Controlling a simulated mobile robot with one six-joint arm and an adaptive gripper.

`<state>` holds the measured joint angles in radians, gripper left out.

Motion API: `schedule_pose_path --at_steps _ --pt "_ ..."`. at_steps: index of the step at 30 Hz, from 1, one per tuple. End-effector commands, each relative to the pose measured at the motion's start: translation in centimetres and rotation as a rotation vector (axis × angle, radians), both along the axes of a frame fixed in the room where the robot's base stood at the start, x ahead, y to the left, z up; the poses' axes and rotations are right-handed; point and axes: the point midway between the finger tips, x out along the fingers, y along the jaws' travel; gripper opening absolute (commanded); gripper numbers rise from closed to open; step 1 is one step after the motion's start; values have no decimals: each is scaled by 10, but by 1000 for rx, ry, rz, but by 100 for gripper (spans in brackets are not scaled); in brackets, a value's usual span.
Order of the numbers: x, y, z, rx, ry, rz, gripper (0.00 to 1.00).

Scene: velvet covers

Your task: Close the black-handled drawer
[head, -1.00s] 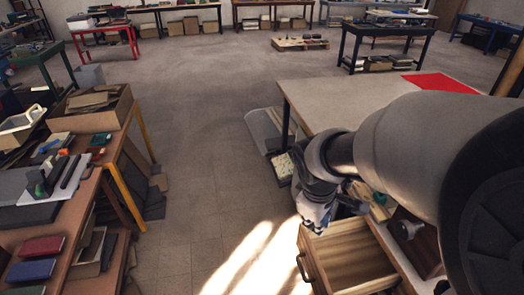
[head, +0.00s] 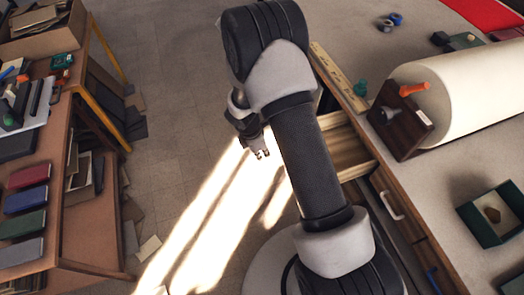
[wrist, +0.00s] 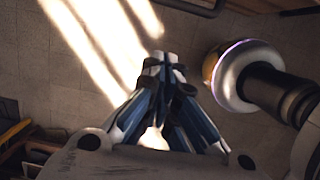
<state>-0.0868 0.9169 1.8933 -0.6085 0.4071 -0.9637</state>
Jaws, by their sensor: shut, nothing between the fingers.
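The open wooden drawer (head: 348,152) sticks out of the workbench in the head view, partly behind my arm. Its pale interior shows, but its front and black handle are hidden in the head view. My gripper (head: 262,154) is to the left of the drawer, apart from it, over the sunlit floor. In the wrist view my gripper (wrist: 163,62) has its fingers together with nothing between them. A dark edge at the top of the wrist view may be the drawer front, but I cannot tell.
On the workbench are a white roll (head: 470,95) on a dark wooden stand (head: 400,122) and a green box (head: 495,213). A white-handled drawer (head: 392,206) is in the bench's side. A shelf table (head: 70,185) stands at left.

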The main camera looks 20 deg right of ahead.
Motion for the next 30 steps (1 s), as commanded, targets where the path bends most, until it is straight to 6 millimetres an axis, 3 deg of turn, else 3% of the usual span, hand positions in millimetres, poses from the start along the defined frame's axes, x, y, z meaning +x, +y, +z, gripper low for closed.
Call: schedule_pose_path --at_steps 1,8,16,30 --pt "-1 -3 -17 1 3 -1 0" --pt "0 -14 -64 0 3 -2 0" --pt "2 -47 -68 0 -1 -3 0" --pt "2 -53 -67 0 0 -2 0"
